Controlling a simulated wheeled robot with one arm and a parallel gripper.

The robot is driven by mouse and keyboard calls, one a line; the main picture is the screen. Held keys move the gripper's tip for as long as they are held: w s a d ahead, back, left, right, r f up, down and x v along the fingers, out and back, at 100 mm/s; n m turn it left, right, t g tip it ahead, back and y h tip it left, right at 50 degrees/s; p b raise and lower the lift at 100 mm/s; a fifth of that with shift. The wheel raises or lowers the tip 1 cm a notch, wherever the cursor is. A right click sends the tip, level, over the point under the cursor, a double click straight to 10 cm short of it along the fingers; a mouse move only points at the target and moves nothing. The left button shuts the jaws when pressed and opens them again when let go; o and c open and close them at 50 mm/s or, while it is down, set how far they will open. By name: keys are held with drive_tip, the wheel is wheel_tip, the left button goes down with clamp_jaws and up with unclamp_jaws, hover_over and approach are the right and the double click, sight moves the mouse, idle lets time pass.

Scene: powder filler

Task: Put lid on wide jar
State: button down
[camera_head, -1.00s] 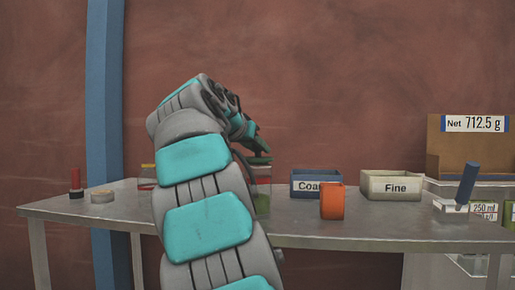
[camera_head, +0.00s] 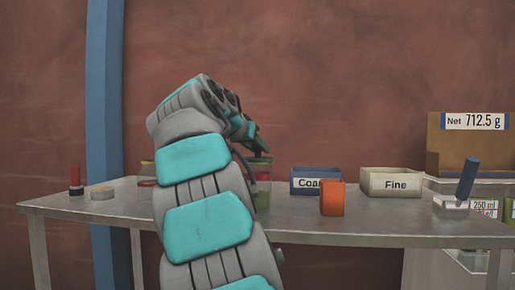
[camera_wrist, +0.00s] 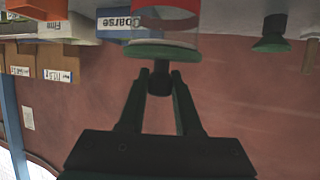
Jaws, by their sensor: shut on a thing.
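My gripper (camera_wrist: 160,90) is shut on the dark knob (camera_wrist: 161,72) of a pale green lid (camera_wrist: 163,50). The wrist view is upside down. A clear jar with a red band (camera_wrist: 165,18) lies right against or very close to the lid's far side. I cannot tell whether the lid is seated on the rim. In the head view my gripper (camera_head: 262,147) is at the top of the jar (camera_head: 263,178), just right of my arm, which partly covers it. The lid looks about level there.
The "Coarse" box (camera_head: 305,182), orange block (camera_head: 332,199) and "Fine" box (camera_head: 391,183) stand right of the jar. A red-and-black item (camera_head: 75,180) and beige disc (camera_head: 102,192) are at left.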

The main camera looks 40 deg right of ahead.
drive_tip(key=c, duration=0.5)
unclamp_jaws()
